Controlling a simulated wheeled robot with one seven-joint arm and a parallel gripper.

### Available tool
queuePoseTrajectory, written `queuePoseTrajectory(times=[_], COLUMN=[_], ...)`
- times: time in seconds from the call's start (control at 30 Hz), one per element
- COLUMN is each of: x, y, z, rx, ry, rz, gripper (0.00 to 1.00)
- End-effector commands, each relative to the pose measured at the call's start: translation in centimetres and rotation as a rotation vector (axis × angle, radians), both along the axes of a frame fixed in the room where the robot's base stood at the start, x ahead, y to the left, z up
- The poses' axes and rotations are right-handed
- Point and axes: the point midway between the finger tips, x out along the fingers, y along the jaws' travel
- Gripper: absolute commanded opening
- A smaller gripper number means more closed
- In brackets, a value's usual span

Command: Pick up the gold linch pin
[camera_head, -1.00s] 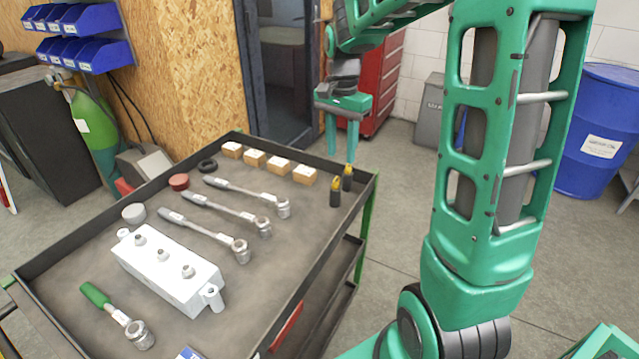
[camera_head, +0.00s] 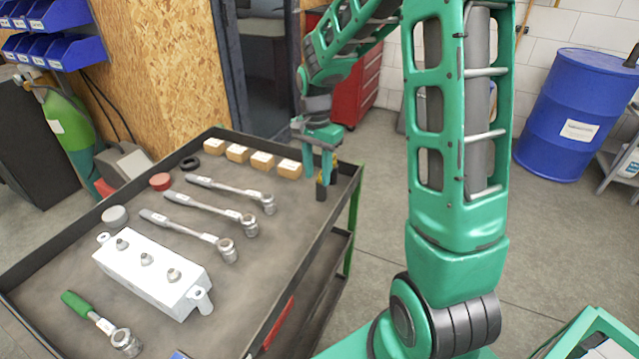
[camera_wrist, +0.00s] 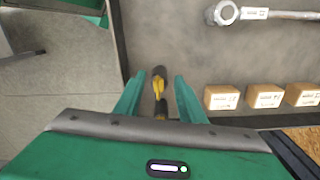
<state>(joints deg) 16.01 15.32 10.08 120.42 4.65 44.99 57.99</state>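Two small upright pieces with black bodies and gold-yellow tops stand at the tray's far right corner; I cannot make out a separate linch pin shape. In the head view one gold-topped piece (camera_head: 321,190) shows below my gripper (camera_head: 317,178), and the other is mostly hidden by the fingers. In the wrist view the farther gold-topped piece (camera_wrist: 158,86) lies between my open fingers (camera_wrist: 159,82), with gaps on both sides. The nearer one (camera_wrist: 160,108) is partly hidden by the gripper body. My gripper points down and is empty.
The dark tray cart (camera_head: 60,240) has a raised rim. Small cardboard boxes (camera_head: 262,161) stand in a row left of the gripper. Several ratchet wrenches (camera_head: 210,208), a white block (camera_head: 152,275) and a green-handled ratchet (camera_head: 102,325) lie nearer. A blue drum (camera_head: 570,115) stands at right.

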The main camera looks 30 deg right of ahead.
Motion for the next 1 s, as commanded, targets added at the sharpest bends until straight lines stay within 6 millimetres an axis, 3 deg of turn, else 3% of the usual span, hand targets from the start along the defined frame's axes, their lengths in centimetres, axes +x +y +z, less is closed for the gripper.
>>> queuePoseTrajectory(times=[0.33,0.5,0.87,1.0], x=[0.0,0.0,0.0,0.1], y=[0.0,0.0,-0.1,-0.1], z=[-0.9,-0.9,-0.7,0.6], rx=[0.0,0.0,-0.001,-0.001], ry=[-0.001,-0.001,-0.001,-0.005], rz=[0.0,0.0,0.0,0.0], gripper=[0.36,0.0,0.0,0.0])
